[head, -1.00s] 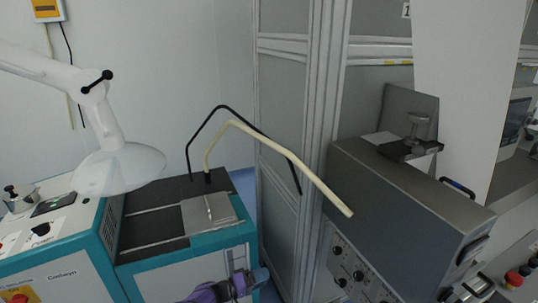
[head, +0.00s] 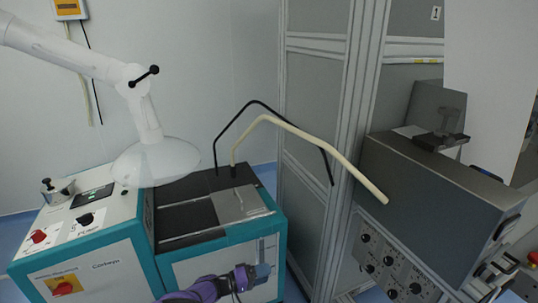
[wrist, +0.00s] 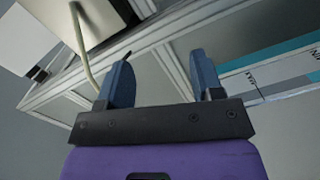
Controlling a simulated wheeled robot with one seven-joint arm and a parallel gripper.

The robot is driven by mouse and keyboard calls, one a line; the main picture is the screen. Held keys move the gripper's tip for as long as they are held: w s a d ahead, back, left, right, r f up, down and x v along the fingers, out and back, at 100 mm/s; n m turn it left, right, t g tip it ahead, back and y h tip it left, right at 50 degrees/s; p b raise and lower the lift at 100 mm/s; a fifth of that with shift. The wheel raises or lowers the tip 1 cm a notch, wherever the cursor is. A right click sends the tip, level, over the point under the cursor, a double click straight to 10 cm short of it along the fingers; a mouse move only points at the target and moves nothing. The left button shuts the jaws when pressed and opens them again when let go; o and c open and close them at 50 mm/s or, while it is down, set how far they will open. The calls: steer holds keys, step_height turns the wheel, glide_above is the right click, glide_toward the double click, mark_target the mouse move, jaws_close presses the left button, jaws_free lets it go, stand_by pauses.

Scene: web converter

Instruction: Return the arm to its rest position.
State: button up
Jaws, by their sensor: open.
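My gripper shows in the wrist view (wrist: 163,82), with its two blue fingers spread apart and nothing between them. In the head view my purple arm and gripper (head: 258,272) are low in the picture, in front of the teal and white machine (head: 225,238). The fingertips are small there and close together in the picture. The gripper holds nothing that I can see.
A white extraction hood (head: 158,160) hangs over the machine at left. A cream bent rod (head: 318,143) and a black one arch above the machine top. A framed partition (head: 345,130) and a grey cabinet (head: 430,200) stand at right.

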steer(key=w+d+r+m+g+y, duration=0.1)
steer(key=d+r+g+y, duration=0.15)
steer(key=r, duration=0.45)
steer(key=w+d+r+m+g+y, duration=0.1)
steer(key=d+r+g+y, duration=0.2)
steer(key=r, duration=0.4)
steer(key=w+d+r+g+y, duration=0.1)
steer(key=w+d+r+g, duration=0.2)
steer(key=r, duration=0.4)
steer(key=s+d+r+y, duration=0.3)
steer(key=d+r, duration=0.3)
steer(key=r, duration=0.3)
steer(key=s+d+r+y, duration=0.3)
steer(key=d+r, duration=0.3)
steer(key=r, duration=0.3)
steer(key=s+d+r+t+y, duration=0.35)
steer(key=s+d+r, duration=0.55)
steer(key=s+r, duration=0.35)
steer(key=s+d+r+t, duration=0.1)
steer(key=s+t, duration=0.1)
steer(key=s, duration=0.5)
steer(key=s+d+r+n+t, duration=0.1)
steer(key=s+d+r, duration=0.1)
steer(key=s, duration=0.5)
steer(key=shift+s+t, duration=0.2)
steer(key=shift+t, duration=0.2)
steer(key=shift+r, duration=0.1)
